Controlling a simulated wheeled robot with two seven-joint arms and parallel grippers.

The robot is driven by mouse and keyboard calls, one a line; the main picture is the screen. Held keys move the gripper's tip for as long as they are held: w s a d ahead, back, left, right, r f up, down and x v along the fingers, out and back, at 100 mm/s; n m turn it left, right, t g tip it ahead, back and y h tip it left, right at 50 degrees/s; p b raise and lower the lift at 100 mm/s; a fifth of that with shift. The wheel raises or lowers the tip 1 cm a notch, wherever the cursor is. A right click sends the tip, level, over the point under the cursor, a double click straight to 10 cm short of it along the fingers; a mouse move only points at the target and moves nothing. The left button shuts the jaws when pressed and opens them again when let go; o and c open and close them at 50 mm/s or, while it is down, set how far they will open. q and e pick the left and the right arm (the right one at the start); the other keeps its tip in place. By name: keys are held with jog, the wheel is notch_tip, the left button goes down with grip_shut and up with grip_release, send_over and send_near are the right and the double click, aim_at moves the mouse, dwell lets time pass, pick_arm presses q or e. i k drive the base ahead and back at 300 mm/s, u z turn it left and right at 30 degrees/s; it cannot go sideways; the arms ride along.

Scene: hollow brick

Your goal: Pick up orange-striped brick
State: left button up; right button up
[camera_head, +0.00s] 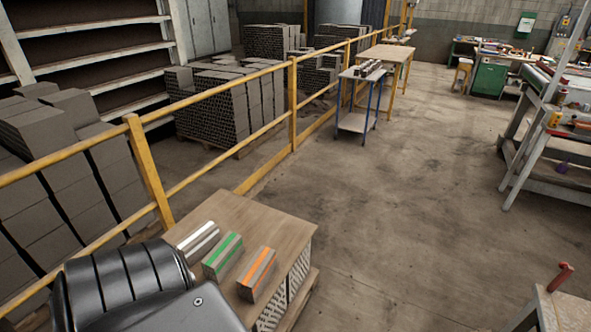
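The orange-striped brick (257,274) is a grey-brown block with an orange stripe along it. A white-striped brick (198,242) lies farther left, beyond the green-striped one. Neither of my grippers shows in the head view. A black part of my own body hides the left front of the stand.
A yellow railing (140,158) runs along the left of the stand, with stacked bricks (65,180) behind it. A small cart (358,100) stands farther back. Open floor (415,190) lies to the right. A workbench corner (560,311) with a red handle is at lower right.

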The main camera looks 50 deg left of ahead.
aim_at(258, 274)
jog(key=i, duration=1.35)
jog(key=u, duration=1.55)
